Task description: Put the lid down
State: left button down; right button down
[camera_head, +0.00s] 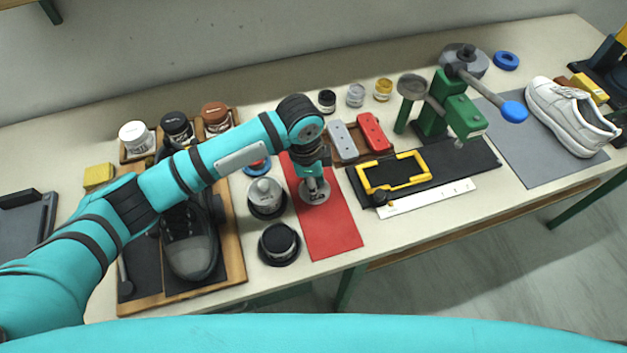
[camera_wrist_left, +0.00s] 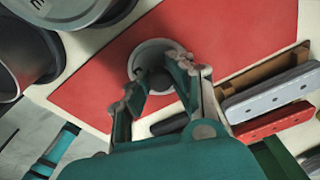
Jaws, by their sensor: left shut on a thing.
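My left gripper (camera_head: 314,183) reaches down over the red mat (camera_head: 334,233) in the middle of the table. It is shut on a small round grey lid (camera_head: 315,195). In the left wrist view the fingertips (camera_wrist_left: 162,75) close on the middle of the lid (camera_wrist_left: 147,52), with its pale rim showing around them. The lid is at or just above the red mat (camera_wrist_left: 95,85); I cannot tell whether it touches. The mat around the lid is bare. My right gripper is not in view.
A grey-topped pot (camera_head: 266,192) and a black pot (camera_head: 279,244) stand just left of the mat. A wooden tray with a grey block (camera_head: 342,138) and a red block (camera_head: 372,132) lies behind right. A black shoe (camera_head: 190,242) stands left and a white shoe (camera_head: 570,115) far right.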

pick_arm(q)
jog(key=c, duration=1.2)
grip_release()
jog(key=shift+c, duration=0.2)
jog(key=shift+o, duration=0.3)
notch_tip(320, 180, up, 12)
jog(key=a+b, duration=0.1)
jog(key=shift+s+a+b, duration=0.15)
jog(key=shift+b, duration=0.25)
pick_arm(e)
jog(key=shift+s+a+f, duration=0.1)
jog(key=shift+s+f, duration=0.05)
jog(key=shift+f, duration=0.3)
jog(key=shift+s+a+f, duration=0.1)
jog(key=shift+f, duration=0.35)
